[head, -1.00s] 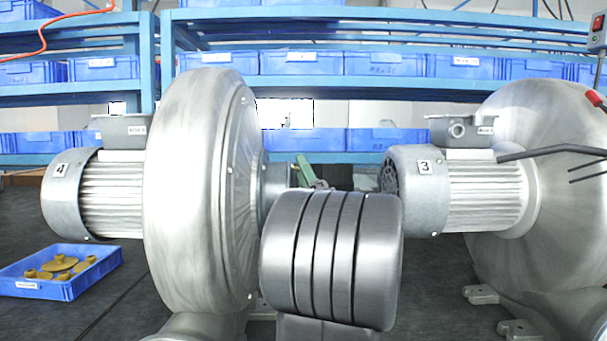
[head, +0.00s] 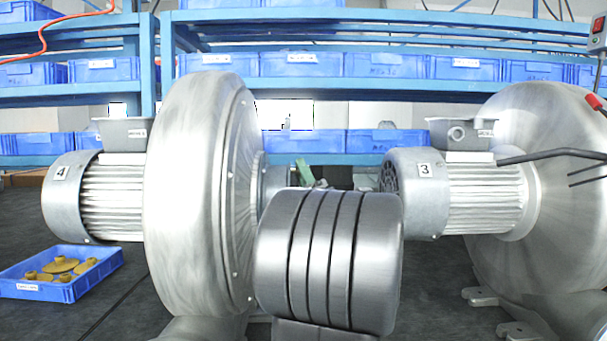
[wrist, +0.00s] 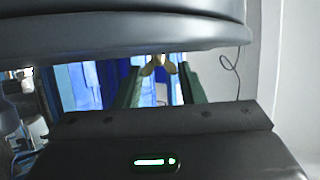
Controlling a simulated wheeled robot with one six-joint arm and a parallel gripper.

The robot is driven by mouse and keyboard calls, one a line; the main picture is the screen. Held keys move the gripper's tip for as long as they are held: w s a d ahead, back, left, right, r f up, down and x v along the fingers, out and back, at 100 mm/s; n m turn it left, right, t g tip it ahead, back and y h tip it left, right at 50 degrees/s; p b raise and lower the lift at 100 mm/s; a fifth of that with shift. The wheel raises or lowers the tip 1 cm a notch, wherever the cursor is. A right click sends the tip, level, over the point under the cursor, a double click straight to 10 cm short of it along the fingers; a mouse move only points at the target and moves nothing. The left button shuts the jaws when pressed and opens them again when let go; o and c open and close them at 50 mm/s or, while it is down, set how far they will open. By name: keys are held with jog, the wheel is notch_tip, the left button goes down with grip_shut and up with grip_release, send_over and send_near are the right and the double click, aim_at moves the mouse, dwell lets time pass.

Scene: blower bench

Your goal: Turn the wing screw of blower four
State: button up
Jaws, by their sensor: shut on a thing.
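Blower four (head: 205,190), a large silver drum with a ribbed motor marked "4", stands left of centre in the head view. In the wrist view a small tan wing screw (wrist: 157,66) shows under the edge of a dark rounded body. My gripper (wrist: 160,69) has its two green fingers on either side of the wing screw and is shut on it. In the head view only a bit of green finger shows, right of the blower's short pipe end (head: 278,181). My arm hides the rest, and the screw cannot be seen there.
Blower three (head: 483,195) stands to the right, with dark cables in front. A blue tray (head: 62,286) of yellow parts lies at the lower left. Blue shelves with bins (head: 386,65) run along the back. A thin cable hangs at the right in the wrist view.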

notch_tip(320, 180, up, 3)
jog(key=m+g+h+p, duration=0.3)
jog(key=g+p, duration=0.1)
jog(key=p, duration=0.9)
jog(key=m+g+h+p, duration=0.3)
jog(key=g+p, duration=0.2)
jog(key=p, duration=0.8)
jog(key=m+g+h+p, duration=0.3)
jog(key=g+p, duration=0.2)
jog(key=p, duration=0.8)
jog(key=shift+f+p, duration=0.15)
jog(key=shift+p, duration=0.25)
jog(key=shift+w+m+g+p, duration=0.2)
jog(key=shift+m+g+p, duration=0.35)
jog(key=shift+g, duration=1.45)
jog(key=o, duration=1)
